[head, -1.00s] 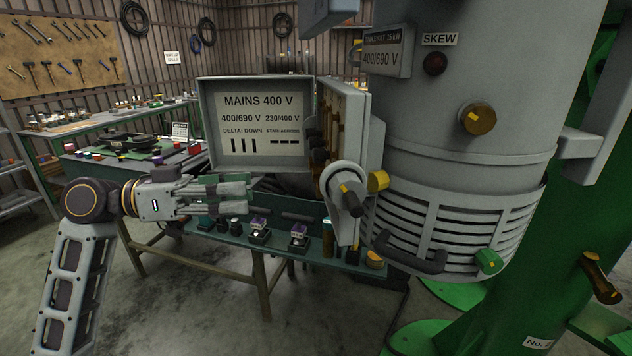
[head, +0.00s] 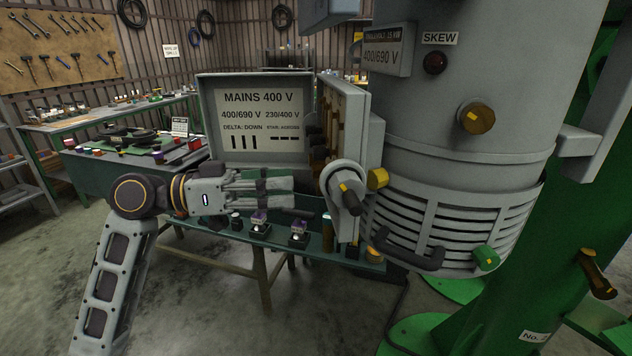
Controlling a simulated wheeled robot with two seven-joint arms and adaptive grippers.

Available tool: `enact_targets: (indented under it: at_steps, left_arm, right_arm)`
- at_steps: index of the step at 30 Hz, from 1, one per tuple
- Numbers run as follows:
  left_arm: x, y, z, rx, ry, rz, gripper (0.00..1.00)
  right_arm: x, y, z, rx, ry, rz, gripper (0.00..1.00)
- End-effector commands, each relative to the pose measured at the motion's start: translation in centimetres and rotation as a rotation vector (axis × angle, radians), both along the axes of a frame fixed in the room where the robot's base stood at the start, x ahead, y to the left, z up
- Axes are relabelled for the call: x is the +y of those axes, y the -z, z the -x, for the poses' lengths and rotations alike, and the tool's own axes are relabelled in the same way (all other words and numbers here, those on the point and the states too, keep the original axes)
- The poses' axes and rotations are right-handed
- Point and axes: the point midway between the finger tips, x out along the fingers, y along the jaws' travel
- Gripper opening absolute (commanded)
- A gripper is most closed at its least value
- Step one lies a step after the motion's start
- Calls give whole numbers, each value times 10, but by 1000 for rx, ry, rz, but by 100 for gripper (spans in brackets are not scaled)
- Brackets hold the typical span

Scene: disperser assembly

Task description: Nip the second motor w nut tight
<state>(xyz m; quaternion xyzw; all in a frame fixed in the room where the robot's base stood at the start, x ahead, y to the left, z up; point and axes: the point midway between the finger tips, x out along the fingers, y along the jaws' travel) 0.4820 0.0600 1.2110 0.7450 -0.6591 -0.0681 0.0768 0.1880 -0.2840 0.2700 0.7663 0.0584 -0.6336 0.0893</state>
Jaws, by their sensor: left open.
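The grey motor (head: 440,130) fills the right side of the head view. On its left side is the open terminal box (head: 345,125), seen nearly edge-on, with dark and brass-coloured parts along its inside; single nuts are too small to make out. Its lid (head: 264,150) carries the MAINS 400 V label. My left gripper (head: 288,191) is open and points right, left of the box and just below the lid. I see nothing held in it. My right gripper is not in view.
A green bench (head: 232,238) with several small parts stands below the gripper. A green column (head: 500,290) stands at right. Open floor lies at lower left.

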Motion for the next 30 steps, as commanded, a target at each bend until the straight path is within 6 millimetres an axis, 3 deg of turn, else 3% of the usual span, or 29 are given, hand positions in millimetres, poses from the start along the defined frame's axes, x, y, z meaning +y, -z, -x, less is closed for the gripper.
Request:
enact_targets:
  at_steps: [9, 15, 28, 30]
  left_arm:
    - [-41, -1, -5, -1, 2, 2, 45]
    - [-59, -1, -7, -1, 0, 1, 45]
    - [-65, 0, -8, 0, -1, 0, 45]
    - [-65, 0, -8, 0, -1, 0, 38]
  right_arm:
    - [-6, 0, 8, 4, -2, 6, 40]
    - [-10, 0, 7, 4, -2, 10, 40]
    - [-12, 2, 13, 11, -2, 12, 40]
    - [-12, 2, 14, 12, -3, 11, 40]
